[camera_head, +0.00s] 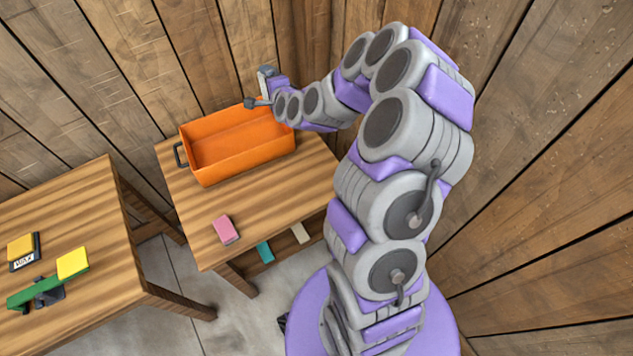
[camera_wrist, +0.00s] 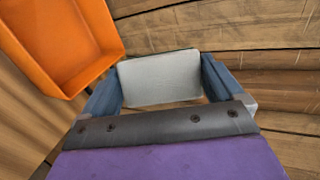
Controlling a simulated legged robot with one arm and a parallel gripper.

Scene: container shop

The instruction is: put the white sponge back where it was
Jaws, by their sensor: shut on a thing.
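My gripper (camera_wrist: 160,88) is shut on a white sponge (camera_wrist: 159,76), which sits between its two blue-grey fingers in the wrist view. In the head view my gripper (camera_head: 262,88) is at the far right corner of the orange bin (camera_head: 238,164), by the wall. The bin, also at the upper left of the wrist view (camera_wrist: 112,33), looks empty. A pale cream block (camera_head: 299,233) lies below the front edge of the tabletop, on what seems a lower shelf.
A pink sponge (camera_head: 225,230) lies on the wooden table (camera_head: 195,220) in front of the bin. A teal block (camera_head: 265,251) is on the lower level. A second table (camera_head: 95,230) at left holds yellow blocks (camera_head: 73,263) and a green beam (camera_head: 45,287). Plank walls stand close behind and right.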

